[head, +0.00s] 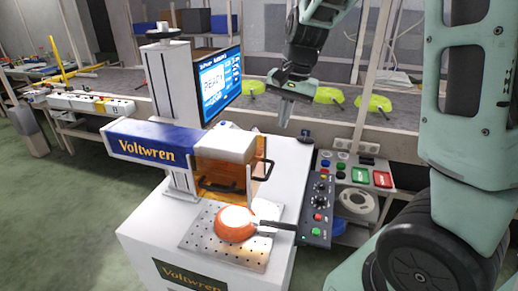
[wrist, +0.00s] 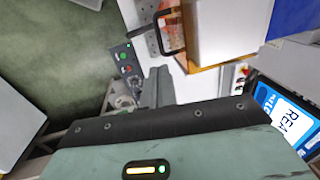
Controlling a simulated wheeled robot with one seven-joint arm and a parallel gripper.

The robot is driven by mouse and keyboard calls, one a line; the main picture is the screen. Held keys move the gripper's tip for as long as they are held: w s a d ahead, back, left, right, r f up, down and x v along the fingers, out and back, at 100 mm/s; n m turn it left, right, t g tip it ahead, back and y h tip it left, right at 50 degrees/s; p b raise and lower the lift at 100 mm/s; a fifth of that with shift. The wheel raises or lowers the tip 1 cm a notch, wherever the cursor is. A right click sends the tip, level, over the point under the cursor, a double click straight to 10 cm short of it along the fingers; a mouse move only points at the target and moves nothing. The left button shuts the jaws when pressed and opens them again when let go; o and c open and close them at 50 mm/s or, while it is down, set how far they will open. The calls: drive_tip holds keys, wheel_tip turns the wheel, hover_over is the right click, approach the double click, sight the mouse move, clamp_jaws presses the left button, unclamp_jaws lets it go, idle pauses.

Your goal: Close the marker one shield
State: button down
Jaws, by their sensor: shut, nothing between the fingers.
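The marker, a blue and white Voltwren machine (head: 150,142), stands on a white cabinet. Its orange see-through shield (head: 222,174) with black handles sits raised around the white head, above the perforated plate (head: 205,240). The shield's orange edge and a black handle also show in the wrist view (wrist: 170,30). A pan with an orange-red body (head: 234,224) lies on the plate, its black handle pointing right. My gripper (head: 284,118) is shut and empty, high up behind and right of the shield, apart from it. Its dark fingers show in the wrist view (wrist: 158,85).
A control panel (head: 318,208) with buttons is on the cabinet's right side. A screen reading READY (head: 218,85) stands behind the marker. A conveyor (head: 390,125) with several yellow-green pieces runs behind. A side shelf (head: 355,178) holds green and red boxes. Open floor lies at left.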

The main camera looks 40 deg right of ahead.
sight(270, 169)
drive_tip(key=f, duration=0.4)
drive_tip(key=w+a+f+p, duration=0.1)
drive_tip(key=f, duration=0.4)
drive_tip(key=w+f, duration=0.1)
drive_tip(key=f, duration=0.3)
drive_tip(key=shift+a+f, duration=0.3)
drive_tip(key=shift+a, duration=0.05)
drive_tip(key=shift+s+f, duration=0.1)
wheel_tip(270, 169, down, 14)
drive_tip(key=b, duration=1.1)
drive_tip(key=shift+s, duration=0.2)
wheel_tip(270, 169, up, 15)
drive_tip(key=s+d+p, duration=0.1)
drive_tip(key=p, duration=0.2)
drive_tip(key=shift+s+d+f, duration=0.15)
drive_tip(key=shift+s+d, duration=0.1)
drive_tip(key=shift+d, duration=0.05)
